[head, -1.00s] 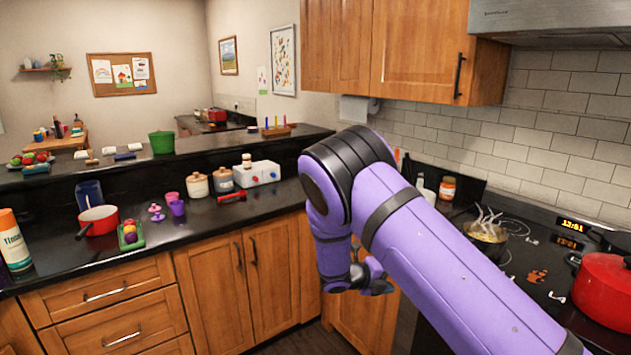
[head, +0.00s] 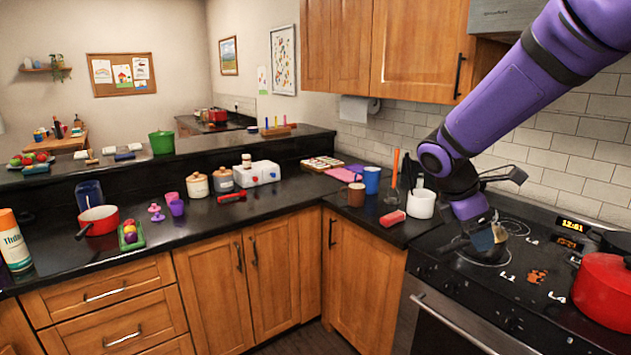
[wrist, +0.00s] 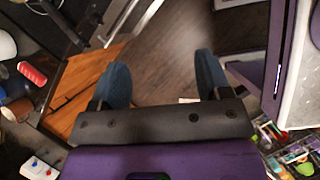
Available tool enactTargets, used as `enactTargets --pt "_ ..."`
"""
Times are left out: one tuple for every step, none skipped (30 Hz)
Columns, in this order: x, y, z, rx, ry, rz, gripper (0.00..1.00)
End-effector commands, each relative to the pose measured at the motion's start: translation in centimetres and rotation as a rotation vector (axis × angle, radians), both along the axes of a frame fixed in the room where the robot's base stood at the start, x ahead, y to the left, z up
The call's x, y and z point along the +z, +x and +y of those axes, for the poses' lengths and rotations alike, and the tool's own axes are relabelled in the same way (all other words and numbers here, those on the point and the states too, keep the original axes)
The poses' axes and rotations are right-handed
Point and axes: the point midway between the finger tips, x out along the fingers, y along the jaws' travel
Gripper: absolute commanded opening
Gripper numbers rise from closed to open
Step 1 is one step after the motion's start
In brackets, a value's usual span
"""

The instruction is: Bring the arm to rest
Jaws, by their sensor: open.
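My arm comes in from the upper right in the head view and bends down in front of the stove. My gripper (head: 486,240) is at its lower end and overlaps the left burner in the picture. In the wrist view my gripper (wrist: 163,78) has its two blue fingertips wide apart. Nothing is between them, and the brown wooden floor (wrist: 165,62) shows below the gap. Part of the left burner is hidden behind the gripper.
The black stove top (head: 540,262) lies at the right with a red pot (head: 603,290) on it. Purple body parts of mine border the wrist view.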

Motion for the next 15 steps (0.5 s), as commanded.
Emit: enactTargets --pt "1.2 -1.3 -0.4 -0.066 0.040 -0.049 0.71" --pt "1.8 -1.9 -0.5 -0.107 0.062 -0.077 0.71" --pt "2.4 -2.9 -0.7 -0.160 0.091 -0.111 0.71" --pt "2.9 -3.6 -0.8 -0.201 0.115 -0.137 0.71" --pt "3.4 -4.3 -0.9 -0.241 0.135 -0.163 0.71" --pt "4.1 -5.2 -1.0 -0.296 0.165 -0.196 0.71" --pt "4.5 -5.9 -1.1 -0.336 0.187 -0.221 0.71" --pt "4.9 -6.7 -1.2 -0.378 0.209 -0.244 0.71" --pt "5.5 -7.6 -1.2 -0.431 0.237 -0.276 0.71" --pt "5.9 -8.4 -1.3 -0.471 0.259 -0.300 0.71" --pt "6.3 -9.1 -1.3 -0.512 0.282 -0.323 0.71" --pt "6.8 -10.0 -1.4 -0.566 0.311 -0.354 0.71" --pt "7.1 -10.8 -1.4 -0.607 0.333 -0.376 0.71" --pt "7.5 -11.5 -1.4 -0.646 0.355 -0.397 0.71" --pt "7.9 -12.5 -1.4 -0.700 0.383 -0.427 0.71"
